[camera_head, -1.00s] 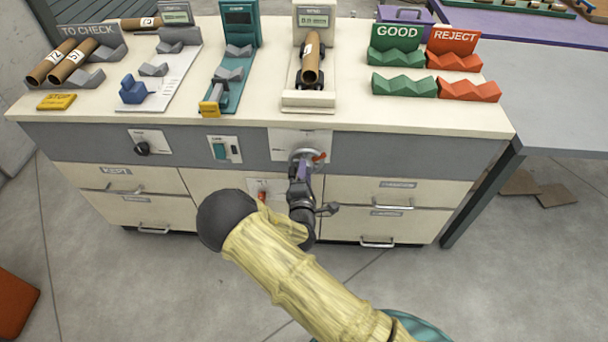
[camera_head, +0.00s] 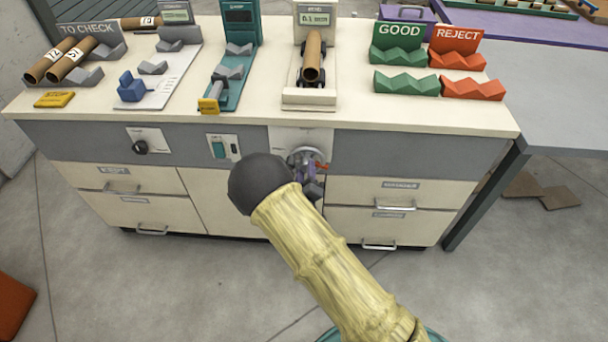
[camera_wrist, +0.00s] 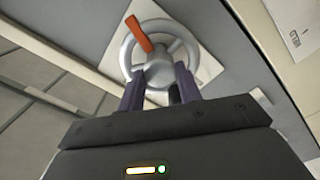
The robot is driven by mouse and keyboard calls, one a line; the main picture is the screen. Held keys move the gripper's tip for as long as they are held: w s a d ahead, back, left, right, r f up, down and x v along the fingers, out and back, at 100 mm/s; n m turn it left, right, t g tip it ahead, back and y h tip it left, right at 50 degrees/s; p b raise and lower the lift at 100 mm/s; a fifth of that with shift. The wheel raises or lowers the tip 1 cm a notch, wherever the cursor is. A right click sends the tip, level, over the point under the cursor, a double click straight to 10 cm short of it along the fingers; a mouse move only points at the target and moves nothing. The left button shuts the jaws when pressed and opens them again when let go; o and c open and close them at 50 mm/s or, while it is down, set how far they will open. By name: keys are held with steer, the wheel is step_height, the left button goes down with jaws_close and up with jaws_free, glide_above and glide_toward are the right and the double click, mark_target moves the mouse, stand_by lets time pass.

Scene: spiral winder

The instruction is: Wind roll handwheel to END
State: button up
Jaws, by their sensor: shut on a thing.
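The roll handwheel (camera_head: 304,156) is a grey wheel with an orange-red mark on the front panel below the roll station. In the wrist view the handwheel (camera_wrist: 134,50) shows its orange spoke pointing to the upper left. My gripper (camera_wrist: 160,78) is shut on the near part of the handwheel, its purple fingers at the rim. In the head view my arm partly hides the gripper (camera_head: 308,172). A brown cardboard tube (camera_head: 313,58) lies on the roll station (camera_head: 310,97) above the wheel. The display (camera_head: 314,19) behind it shows small text, possibly 0.1.
The white counter holds a TO CHECK rack (camera_head: 88,28) with tubes, a blue block (camera_head: 131,88), a teal station (camera_head: 238,80), and green GOOD (camera_head: 397,57) and red REJECT (camera_head: 455,52) racks. A black knob (camera_head: 141,147) and teal switch (camera_head: 219,150) sit left of the wheel.

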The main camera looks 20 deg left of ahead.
steer(key=shift+s+f+m+b, duration=0.1)
steer(key=shift+f+m+b, duration=0.05)
steer(key=shift+m+b, duration=6.75)
steer(key=shift+f+m+b, duration=0.1)
steer(key=shift+m+b, duration=4.95)
steer(key=shift+m, duration=3.65)
steer(key=shift+r, duration=0.1)
steer(key=o, duration=1)
steer(key=shift+d, duration=0.1)
